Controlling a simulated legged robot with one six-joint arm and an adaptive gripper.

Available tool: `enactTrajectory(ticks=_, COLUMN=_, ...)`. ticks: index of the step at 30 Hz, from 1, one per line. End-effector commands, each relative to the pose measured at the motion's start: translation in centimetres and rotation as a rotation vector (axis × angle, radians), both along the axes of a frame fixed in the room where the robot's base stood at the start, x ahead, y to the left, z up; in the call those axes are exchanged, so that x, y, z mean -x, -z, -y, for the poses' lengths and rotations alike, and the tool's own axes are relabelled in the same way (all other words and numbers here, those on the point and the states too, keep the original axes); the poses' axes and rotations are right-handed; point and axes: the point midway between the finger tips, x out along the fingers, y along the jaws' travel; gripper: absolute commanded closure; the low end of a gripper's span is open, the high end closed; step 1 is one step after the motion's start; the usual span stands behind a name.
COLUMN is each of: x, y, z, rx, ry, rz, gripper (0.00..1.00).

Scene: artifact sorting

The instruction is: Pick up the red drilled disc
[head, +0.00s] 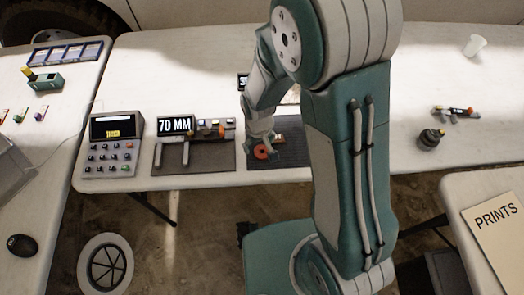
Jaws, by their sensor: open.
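The red drilled disc (261,152) lies on a dark ribbed mat (292,157) near the front edge of the middle table. It shows a small dark centre. My gripper (262,138) points down just above and behind the disc, and its fingertips are small in the head view. It is open, and nothing shows between the fingers. Whether the fingers touch the disc I cannot tell. A small brown-orange piece (279,139) lies right of the gripper. My arm hides part of the mat's right side.
Left of the mat stand a caliper-like gauge with a "70 MM" display (175,126) and a keypad console (112,142). A dark round object (430,138) and a small tool (455,112) lie to the right. A white cup (475,46) is at the back right. Much tabletop right is clear.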

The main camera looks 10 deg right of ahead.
Motion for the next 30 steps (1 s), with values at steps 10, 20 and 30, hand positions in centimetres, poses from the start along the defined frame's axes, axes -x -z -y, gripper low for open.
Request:
enactTrajectory(ticks=10, x=-0.4, y=4.2, z=0.6, rx=-0.001, ry=0.002, rz=-0.003, gripper=0.05)
enactTrajectory(ticks=20, x=-0.4, y=4.5, z=0.5, rx=0.000, ry=0.001, rz=-0.001, gripper=0.32)
enactTrajectory(ticks=30, x=-0.4, y=4.5, z=0.5, rx=0.001, ry=0.001, rz=-0.002, gripper=0.79)
